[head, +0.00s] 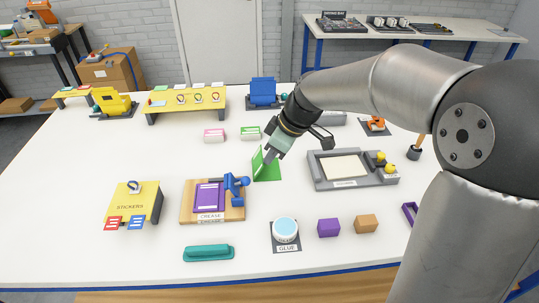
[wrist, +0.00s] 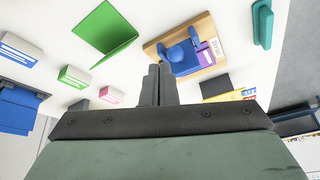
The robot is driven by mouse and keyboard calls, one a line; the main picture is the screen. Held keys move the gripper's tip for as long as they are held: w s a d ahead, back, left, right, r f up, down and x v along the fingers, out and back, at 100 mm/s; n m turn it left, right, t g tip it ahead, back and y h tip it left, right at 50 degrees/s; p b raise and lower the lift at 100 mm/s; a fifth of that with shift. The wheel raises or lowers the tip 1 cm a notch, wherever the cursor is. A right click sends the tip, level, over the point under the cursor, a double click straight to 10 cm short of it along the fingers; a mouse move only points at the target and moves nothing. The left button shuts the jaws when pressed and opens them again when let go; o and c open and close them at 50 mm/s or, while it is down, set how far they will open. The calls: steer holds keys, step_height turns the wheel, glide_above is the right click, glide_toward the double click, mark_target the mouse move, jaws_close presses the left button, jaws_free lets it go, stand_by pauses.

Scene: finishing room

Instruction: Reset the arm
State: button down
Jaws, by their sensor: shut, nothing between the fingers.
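My gripper (wrist: 157,84) is shut and empty in the wrist view, its two fingers pressed together. In the head view my arm reaches in from the right, and the gripper's body (head: 279,140) hangs over the middle of the white table (head: 90,190). The fingertips are hard to make out there. A folded green card (head: 267,170) stands partly open just below and left of the gripper; it also shows in the wrist view (wrist: 104,30). I cannot tell the exact gap between them.
A crease board (head: 228,213) with a purple card and blue press stands front left of the gripper. A grey tray (head: 350,183) lies right. The glue pot (head: 285,230), purple block (head: 328,228), orange block (head: 366,224) and teal tool (head: 208,253) line the front. A yellow sticker box (head: 128,203) stands left.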

steer(key=shift+a, duration=0.1)
steer(key=s+d+f+m+h, duration=0.2)
steer(key=s+d+m, duration=0.4)
steer(key=s, duration=0.5)
steer(key=s+d+f+m+h, duration=0.1)
steer(key=s+d+m+h, duration=0.1)
steer(key=s+d+m, duration=0.5)
steer(key=s+d, duration=0.2)
steer(key=s, duration=0.3)
steer(key=shift+s+f+m+g+h, duration=0.25)
steer(key=shift+f+m+g+h, duration=0.05)
steer(key=shift+f+g, duration=0.1)
